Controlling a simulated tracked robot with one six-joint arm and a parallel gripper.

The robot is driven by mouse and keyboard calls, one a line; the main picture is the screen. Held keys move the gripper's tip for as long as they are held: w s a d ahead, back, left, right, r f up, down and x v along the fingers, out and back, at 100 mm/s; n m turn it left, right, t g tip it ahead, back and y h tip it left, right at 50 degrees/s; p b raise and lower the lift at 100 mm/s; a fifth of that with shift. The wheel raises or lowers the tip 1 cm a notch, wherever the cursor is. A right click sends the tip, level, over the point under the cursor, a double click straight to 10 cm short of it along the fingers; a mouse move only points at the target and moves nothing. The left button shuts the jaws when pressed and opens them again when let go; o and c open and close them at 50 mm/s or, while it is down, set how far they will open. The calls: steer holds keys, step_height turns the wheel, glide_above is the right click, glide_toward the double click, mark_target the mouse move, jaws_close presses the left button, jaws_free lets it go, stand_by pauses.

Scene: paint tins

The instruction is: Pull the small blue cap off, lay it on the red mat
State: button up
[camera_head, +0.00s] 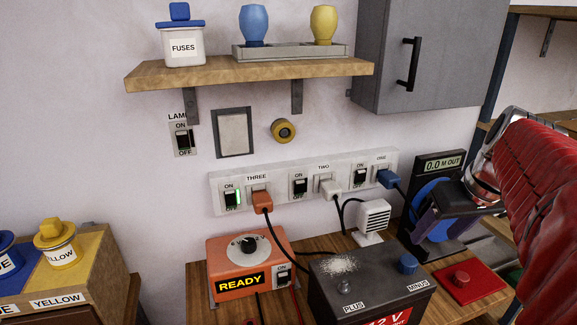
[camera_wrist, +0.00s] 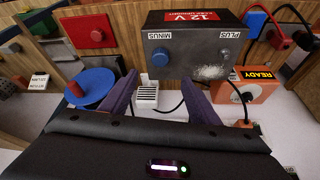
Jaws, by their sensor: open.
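The small blue cap (camera_head: 408,263) sits on the battery's post labelled MINUS; it also shows in the wrist view (camera_wrist: 160,57). The dark grey 12 V battery (camera_head: 370,287) stands on the wooden bench. The red mat (camera_head: 486,287) lies to the right of the battery, and a red cap (camera_head: 461,278) lies on it. The mat also shows in the wrist view (camera_wrist: 76,24). My gripper (camera_wrist: 158,84) is open and empty, its two purple-grey fingers apart. In the head view it is above and behind the battery, near the blue reel, away from the cap.
A reel with a blue disc (camera_head: 431,200) stands close to my gripper. A white vented box (camera_head: 371,218) is behind the battery. The orange READY box (camera_head: 240,265) and its cables are to the left. White powder (camera_head: 339,264) lies on the battery top near PLUS.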

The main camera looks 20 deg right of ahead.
mark_target(410, 260)
steer(key=shift+f, duration=0.1)
steer(key=x, duration=1.3)
steer(key=shift+w+f, duration=0.1)
steer(key=shift+f, duration=0.3)
steer(key=shift+c, duration=0.7)
steer(key=c, duration=1.1)
